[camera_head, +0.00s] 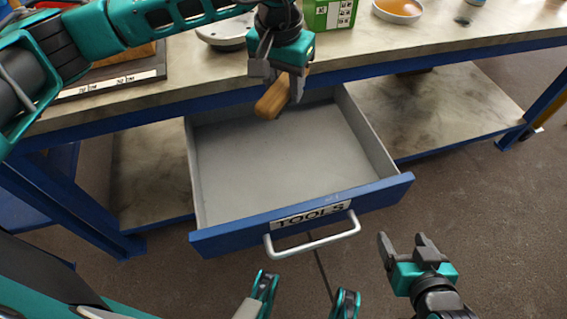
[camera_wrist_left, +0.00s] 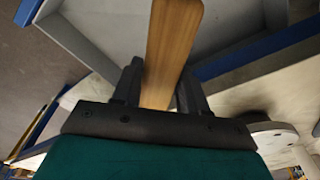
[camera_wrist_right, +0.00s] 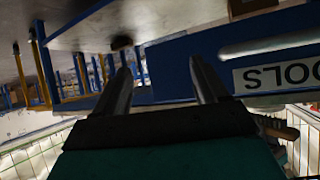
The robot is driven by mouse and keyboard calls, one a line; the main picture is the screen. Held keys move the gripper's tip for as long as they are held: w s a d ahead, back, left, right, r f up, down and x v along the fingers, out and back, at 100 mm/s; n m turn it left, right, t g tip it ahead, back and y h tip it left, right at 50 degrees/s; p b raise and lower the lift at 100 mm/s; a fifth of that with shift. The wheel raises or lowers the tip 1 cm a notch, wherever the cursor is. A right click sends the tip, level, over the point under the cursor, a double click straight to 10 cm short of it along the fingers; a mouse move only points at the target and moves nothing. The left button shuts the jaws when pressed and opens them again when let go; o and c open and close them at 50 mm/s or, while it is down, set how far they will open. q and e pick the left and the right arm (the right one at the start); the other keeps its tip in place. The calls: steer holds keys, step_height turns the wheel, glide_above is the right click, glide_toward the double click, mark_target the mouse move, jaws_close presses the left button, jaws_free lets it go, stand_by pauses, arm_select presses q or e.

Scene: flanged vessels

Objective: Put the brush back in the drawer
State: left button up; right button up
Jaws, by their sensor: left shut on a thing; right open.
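The brush shows as a wooden handle (camera_head: 272,98) in the head view, held in my left gripper (camera_head: 281,80). In the left wrist view the handle (camera_wrist_left: 172,50) passes between the two fingers, and the bristles are not clearly seen. The open drawer (camera_head: 290,160) is pulled out under the workbench. It is grey inside, looks empty, and has a blue front labelled TOOLS with a metal handle (camera_head: 312,240). The brush is over the drawer's back part, near the bench edge. My right gripper (camera_head: 408,245) is open and empty, right of the drawer front.
The workbench top (camera_head: 440,45) runs above the drawer, with a blue front edge. On it stand a green box (camera_head: 328,14), an amber dish (camera_head: 398,8) and a grey-white round thing (camera_head: 222,35). Lower shelves flank the drawer. Floor at the right is clear.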

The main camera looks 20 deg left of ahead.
arm_select(q)
step_height(320, 180, down, 14)
steer(key=b, duration=0.2)
steer(key=shift+f+b, duration=0.15)
steer(key=shift+b, duration=0.15)
steer(key=shift+f, duration=0.55)
step_height(320, 180, down, 4)
steer(key=shift+f+b, duration=0.1)
steer(key=shift+b, duration=0.5)
steer(key=shift+f, duration=0.1)
steer(key=o, duration=1)
arm_select(e)
steer(key=shift+w+a+f, duration=0.1)
steer(key=shift+a+f, duration=0.15)
steer(key=shift+f, duration=0.4)
steer(key=shift+w+a+f, duration=0.1)
steer(key=shift+a+f, duration=0.1)
steer(key=shift+f, duration=0.4)
